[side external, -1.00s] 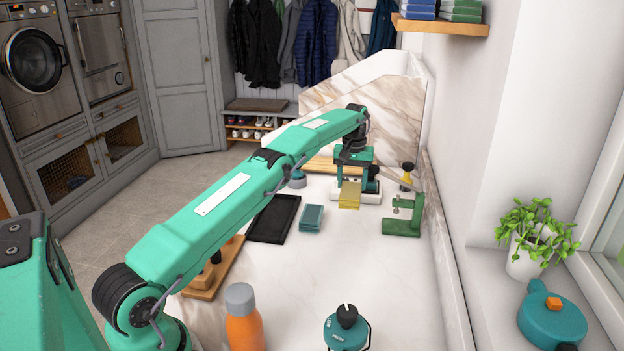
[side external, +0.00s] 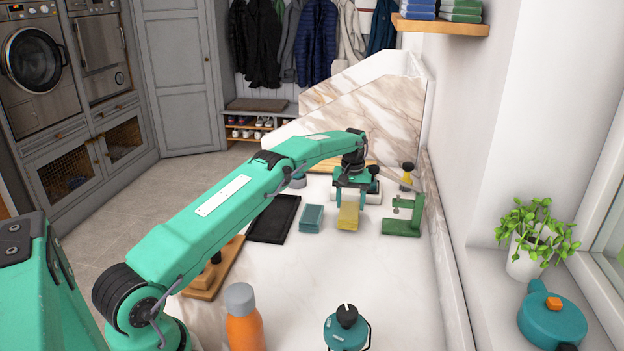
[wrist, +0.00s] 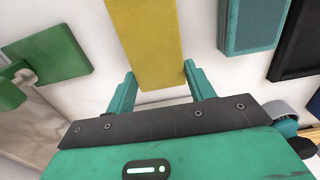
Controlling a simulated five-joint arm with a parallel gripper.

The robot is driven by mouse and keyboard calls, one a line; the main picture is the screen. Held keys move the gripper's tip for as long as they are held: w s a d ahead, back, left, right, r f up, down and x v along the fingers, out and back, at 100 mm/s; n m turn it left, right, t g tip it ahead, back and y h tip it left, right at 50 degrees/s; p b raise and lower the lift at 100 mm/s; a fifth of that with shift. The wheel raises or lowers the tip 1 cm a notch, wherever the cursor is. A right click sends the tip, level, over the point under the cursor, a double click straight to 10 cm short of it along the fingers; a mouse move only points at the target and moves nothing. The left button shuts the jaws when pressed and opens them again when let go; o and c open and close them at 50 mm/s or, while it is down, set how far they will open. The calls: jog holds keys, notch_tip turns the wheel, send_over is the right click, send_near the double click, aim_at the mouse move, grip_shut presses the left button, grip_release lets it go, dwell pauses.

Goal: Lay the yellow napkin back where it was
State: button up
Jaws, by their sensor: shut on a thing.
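My gripper (side external: 352,198) is low, at the napkin's far end. In the wrist view the fingers of my gripper (wrist: 158,84) sit on both sides of the near end of the napkin (wrist: 144,40), shut on it. The teal cloth (wrist: 254,24) is beside it, apart. I cannot tell whether the whole napkin rests on the counter.
A green stand (side external: 402,221) is right of the napkin. A black tray (side external: 274,219) lies left of the teal cloth. An orange bottle (side external: 243,318) and a teal lantern-like item (side external: 347,330) stand at the front. The white countertop (side external: 330,270) between is clear.

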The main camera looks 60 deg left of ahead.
jog(key=shift+f, duration=0.4)
jog(key=shift+f, duration=0.1)
jog(key=o, duration=1)
jog(key=shift+r, duration=3.9)
